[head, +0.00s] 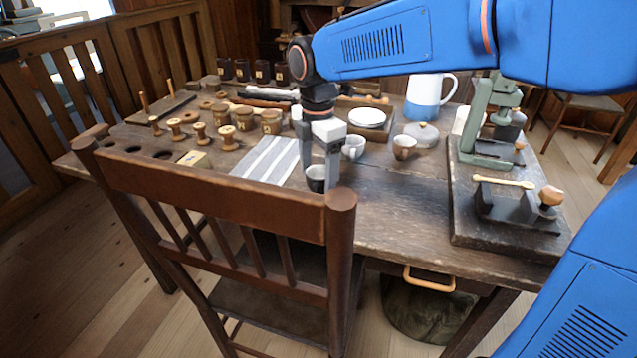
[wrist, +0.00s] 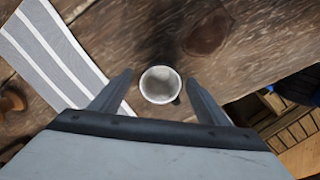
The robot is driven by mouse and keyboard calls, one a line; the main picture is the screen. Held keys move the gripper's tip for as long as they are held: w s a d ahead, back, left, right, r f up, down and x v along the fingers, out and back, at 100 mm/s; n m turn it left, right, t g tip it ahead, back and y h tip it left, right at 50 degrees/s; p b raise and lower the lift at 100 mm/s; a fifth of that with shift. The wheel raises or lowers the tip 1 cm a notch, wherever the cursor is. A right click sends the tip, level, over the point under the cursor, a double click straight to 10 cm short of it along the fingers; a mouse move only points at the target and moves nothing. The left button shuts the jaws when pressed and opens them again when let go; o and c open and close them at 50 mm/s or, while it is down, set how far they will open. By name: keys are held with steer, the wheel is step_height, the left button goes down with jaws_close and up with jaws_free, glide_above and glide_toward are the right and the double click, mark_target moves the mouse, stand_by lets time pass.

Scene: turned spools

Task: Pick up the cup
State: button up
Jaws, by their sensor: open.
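A small cup (head: 315,175), dark outside and pale inside, stands upright near the table's front edge, just behind the chair's top rail. In the wrist view the cup (wrist: 160,85) shows from above, its round mouth between my two fingertips and a dark bit of handle at its lower right. My gripper (head: 319,165) points down over the cup, and its fingers are apart, one to each side in the wrist view (wrist: 160,80). I see no finger touching the cup. Two other cups, a white one (head: 354,148) and a brown one (head: 404,147), stand further back to the right.
A wooden chair (head: 215,200) stands close against the table's front. A striped cloth (head: 266,160) lies left of the cup. Spools (head: 227,137) and jars stand further left. A plate (head: 367,117), a blue-white pitcher (head: 426,97) and a board with metal tools (head: 480,225) are to the right.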

steer(key=c, duration=1.1)
steer(key=shift+r, duration=0.1)
steer(key=shift+c, duration=0.2)
